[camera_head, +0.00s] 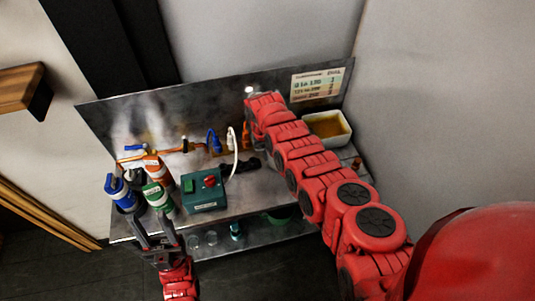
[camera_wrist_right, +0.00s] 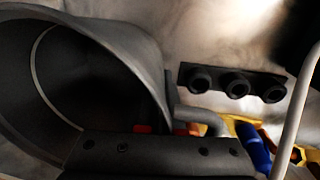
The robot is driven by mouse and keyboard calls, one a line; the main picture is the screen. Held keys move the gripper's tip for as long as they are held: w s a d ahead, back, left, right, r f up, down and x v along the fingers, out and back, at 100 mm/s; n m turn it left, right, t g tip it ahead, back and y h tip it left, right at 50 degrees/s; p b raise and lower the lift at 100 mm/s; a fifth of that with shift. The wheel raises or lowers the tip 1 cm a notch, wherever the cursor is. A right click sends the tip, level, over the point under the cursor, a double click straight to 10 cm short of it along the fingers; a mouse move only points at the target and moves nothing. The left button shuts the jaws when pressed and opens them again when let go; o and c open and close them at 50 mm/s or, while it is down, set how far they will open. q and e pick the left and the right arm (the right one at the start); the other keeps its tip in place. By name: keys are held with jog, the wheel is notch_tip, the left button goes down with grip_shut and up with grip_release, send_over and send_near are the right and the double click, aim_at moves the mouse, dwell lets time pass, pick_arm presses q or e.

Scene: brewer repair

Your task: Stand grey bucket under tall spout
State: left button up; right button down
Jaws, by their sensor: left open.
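The grey bucket (camera_wrist_right: 125,45) fills the left of the right wrist view, its wide mouth facing the camera. A grey bent piece (camera_wrist_right: 205,115) at its side looks like a handle. My right gripper (camera_wrist_right: 168,129) shows as a dark body with small red parts close against the bucket and that piece; its grip is not clear. In the head view my right arm hides the bucket. A white curved tube (camera_head: 233,145) rises from the bench left of my right arm; I cannot tell if it is the tall spout. My left gripper (camera_head: 157,232) is open and empty at the bench front.
Blue (camera_head: 122,193), orange (camera_head: 157,172) and green (camera_head: 158,197) labelled bottles stand at the bench's left. A green box (camera_head: 204,193) with a red knob sits mid-bench. A cream tub (camera_head: 328,129) holds amber liquid at back right. A black three-socket strip (camera_wrist_right: 235,83) is near the bucket.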

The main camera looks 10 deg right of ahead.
jog(key=shift+f, duration=0.2)
jog(key=c, duration=1)
grip_release()
jog(key=shift+c, duration=0.2)
jog(key=shift+r, duration=0.15)
